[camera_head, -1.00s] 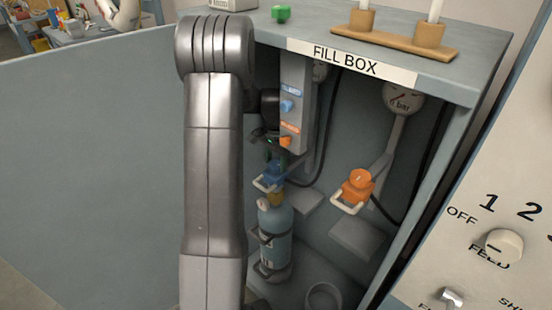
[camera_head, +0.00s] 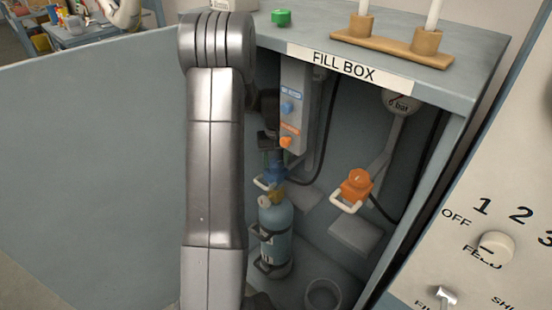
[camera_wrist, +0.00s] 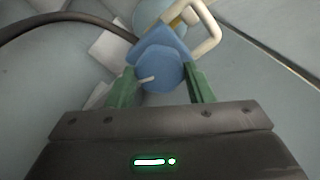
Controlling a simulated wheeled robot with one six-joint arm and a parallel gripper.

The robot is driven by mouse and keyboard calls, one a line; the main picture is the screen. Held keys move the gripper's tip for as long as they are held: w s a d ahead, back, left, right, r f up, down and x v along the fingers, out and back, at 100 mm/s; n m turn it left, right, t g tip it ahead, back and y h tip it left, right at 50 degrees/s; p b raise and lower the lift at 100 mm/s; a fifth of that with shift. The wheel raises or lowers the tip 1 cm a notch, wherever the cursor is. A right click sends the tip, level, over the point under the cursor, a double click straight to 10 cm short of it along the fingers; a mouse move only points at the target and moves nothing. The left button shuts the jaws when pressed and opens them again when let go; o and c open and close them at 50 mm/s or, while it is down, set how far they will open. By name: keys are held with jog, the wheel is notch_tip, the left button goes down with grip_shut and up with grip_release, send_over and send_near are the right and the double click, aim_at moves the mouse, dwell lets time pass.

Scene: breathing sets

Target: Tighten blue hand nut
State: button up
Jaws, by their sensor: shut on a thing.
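The blue hand nut (camera_wrist: 160,72) is a round blue knob with a pale pointer mark, in the middle of the wrist view. My gripper (camera_wrist: 161,84) has green fingers on either side of the nut and is shut on it. In the head view the blue fitting (camera_head: 270,176) sits above the light-blue cylinder (camera_head: 275,238) in the fill box, with a cream handle at its left. My arm and wrist hide part of the gripper there. The nut's thread and how tight it sits cannot be seen.
An orange fitting (camera_head: 356,186) with a cream handle stands to the right, under a pressure gauge (camera_head: 402,103). Box walls and a dark hose (camera_wrist: 60,20) bound the space.

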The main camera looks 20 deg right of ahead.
jog(key=n, duration=1.1)
jog(key=shift+p, duration=0.35)
jog(key=n, duration=1.1)
jog(key=shift+n, duration=0.4)
jog(key=n, duration=0.4)
jog(key=shift+n, duration=1.8)
